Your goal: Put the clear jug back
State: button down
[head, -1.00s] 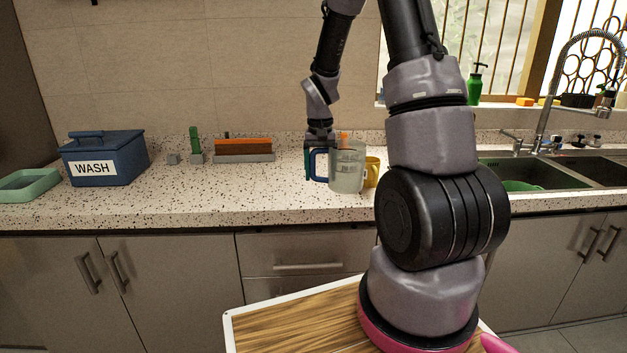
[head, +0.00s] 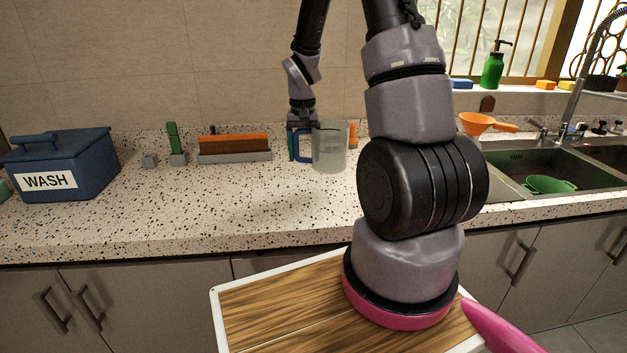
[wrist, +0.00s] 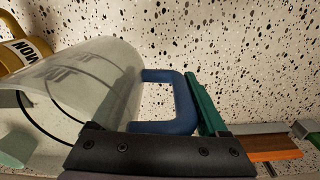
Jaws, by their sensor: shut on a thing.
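The clear jug (head: 330,149) with a blue handle is upright over the counter's back part in the head view. My gripper (head: 301,146) is at its left side, shut on the blue handle. In the wrist view the jug's clear body (wrist: 85,80) fills the left, and the blue handle (wrist: 185,105) lies beside a teal finger of my gripper (wrist: 203,108). The jug appears slightly above the counter; I cannot tell the exact gap. My dark gripper part covers some of the jug's lower edge in the wrist view.
A blue WASH bin (head: 62,168) stands at left. A grey holder with an orange-brown block (head: 234,145) and a green item (head: 173,138) stand at the back. The sink (head: 520,170) is at right. The front-left counter is clear.

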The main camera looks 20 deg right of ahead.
aim_at(303, 130)
notch_tip(303, 130, down, 8)
jog(key=shift+r, duration=0.1)
dwell(0.4)
grip_release()
notch_tip(303, 130, up, 12)
jog(key=shift+s+a, duration=0.1)
jog(key=shift+a, duration=0.05)
jog(key=s+a+r+t+y, duration=0.1)
jog(key=s+a+r+t, duration=0.2)
jog(key=s+r, duration=0.7)
jog(key=s+a+r+t+y, duration=0.1)
jog(key=s+a+r+t, duration=0.2)
jog(key=s+r, duration=0.8)
notch_tip(303, 130, up, 4)
jog(key=shift+s+n+t, duration=0.15)
jog(key=shift+n+t, duration=0.15)
jog(key=shift+t, duration=0.3)
jog(key=shift+d, duration=0.1)
